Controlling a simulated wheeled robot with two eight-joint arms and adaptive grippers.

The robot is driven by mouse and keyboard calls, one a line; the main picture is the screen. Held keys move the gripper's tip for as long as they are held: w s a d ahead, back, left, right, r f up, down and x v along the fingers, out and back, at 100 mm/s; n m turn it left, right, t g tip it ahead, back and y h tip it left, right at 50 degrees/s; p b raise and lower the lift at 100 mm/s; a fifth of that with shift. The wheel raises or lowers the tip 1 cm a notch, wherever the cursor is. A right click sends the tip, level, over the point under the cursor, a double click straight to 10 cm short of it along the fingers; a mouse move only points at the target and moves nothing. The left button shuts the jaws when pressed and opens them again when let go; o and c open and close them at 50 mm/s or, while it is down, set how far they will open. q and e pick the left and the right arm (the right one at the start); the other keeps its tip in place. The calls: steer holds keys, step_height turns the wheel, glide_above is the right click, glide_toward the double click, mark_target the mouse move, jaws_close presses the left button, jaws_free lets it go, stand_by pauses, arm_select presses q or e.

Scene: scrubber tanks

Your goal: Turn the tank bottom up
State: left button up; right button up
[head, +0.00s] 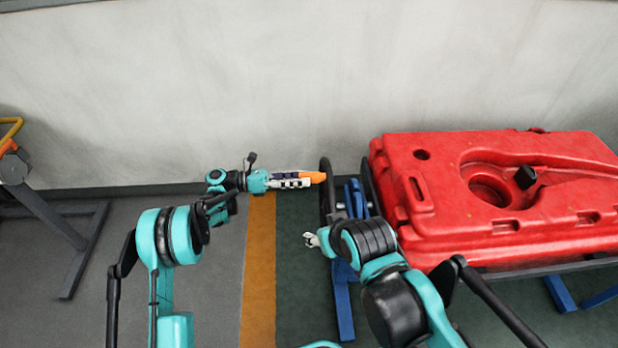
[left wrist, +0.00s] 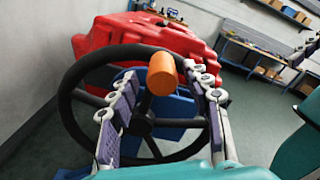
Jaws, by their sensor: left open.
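The red tank (head: 470,175) lies in a stand at the right of the head view, its face with a round recess turned up. It also shows behind the wheel in the left wrist view (left wrist: 140,38). A black handwheel (head: 325,200) stands at the tank's left end and fills the middle of the left wrist view (left wrist: 70,95). Its orange knob (left wrist: 162,75) points at my left gripper (left wrist: 163,82), which is open with a finger on either side of the knob. Contact cannot be told. My right gripper (head: 312,240) is low beside the wheel, mostly hidden by its arm.
The stand has blue legs (head: 343,305) under the tank. A grey wall (head: 250,90) runs close behind the wheel and tank. An orange floor stripe (head: 258,270) runs left of the stand. Another grey frame (head: 70,235) stands at the far left, with free floor between.

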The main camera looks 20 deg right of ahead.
arm_select(q)
steer(key=v, duration=0.9)
steer(key=shift+r, duration=0.15)
